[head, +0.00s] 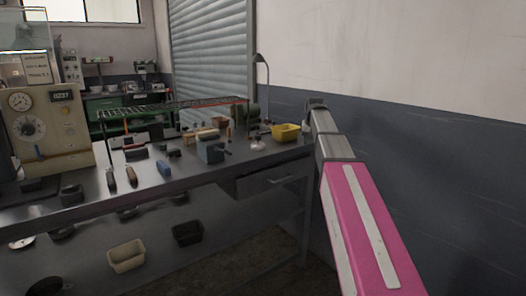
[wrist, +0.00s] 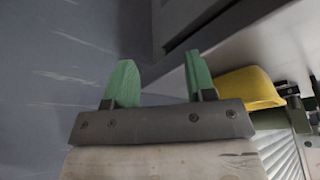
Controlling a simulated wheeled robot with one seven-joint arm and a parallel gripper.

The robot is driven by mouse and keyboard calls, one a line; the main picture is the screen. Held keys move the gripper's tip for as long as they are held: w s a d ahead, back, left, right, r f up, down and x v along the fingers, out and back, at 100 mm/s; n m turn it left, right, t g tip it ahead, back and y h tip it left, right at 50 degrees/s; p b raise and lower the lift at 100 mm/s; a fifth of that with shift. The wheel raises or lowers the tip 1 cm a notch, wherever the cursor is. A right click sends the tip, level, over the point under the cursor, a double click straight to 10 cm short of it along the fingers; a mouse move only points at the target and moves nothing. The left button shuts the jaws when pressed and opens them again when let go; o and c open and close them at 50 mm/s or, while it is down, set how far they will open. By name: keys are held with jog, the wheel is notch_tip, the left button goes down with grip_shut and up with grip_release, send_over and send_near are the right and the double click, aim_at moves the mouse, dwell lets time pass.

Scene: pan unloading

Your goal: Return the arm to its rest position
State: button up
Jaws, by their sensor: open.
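My arm, pink with white stripes and a grey forearm, reaches out at the right of the head view, beside the right end of the workbench (head: 190,181). The fingers of my gripper are not clearly visible there. In the wrist view my gripper (wrist: 158,82) shows two green fingers set wide apart on a dark bar. It is open, with nothing between the fingers. A yellow bin (head: 286,132) sits at the bench's right end, just left of the forearm in the head view. It also shows in the wrist view (wrist: 248,88), right of the fingers.
A desk lamp (head: 262,75) stands behind the yellow bin. A blue-grey vise (head: 210,151) and several small tools lie on the bench. A beige gauge machine (head: 45,128) stands at left. A drawer (head: 268,181) is under the bench. A wall (head: 430,150) stands right of my arm.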

jog(key=s+a+f+g, duration=0.1)
jog(key=s+f, duration=0.6)
jog(key=f, duration=0.5)
jog(key=s+a+f+g, duration=0.1)
jog(key=s+f, duration=0.7)
jog(key=f, duration=0.3)
jog(key=s+a+f+n+g, duration=0.1)
jog(key=s+f, duration=1.4)
jog(key=s, duration=0.2)
jog(key=shift+s+g+y, duration=0.2)
jog(key=shift+g+y, duration=0.1)
jog(key=shift+g, duration=0.1)
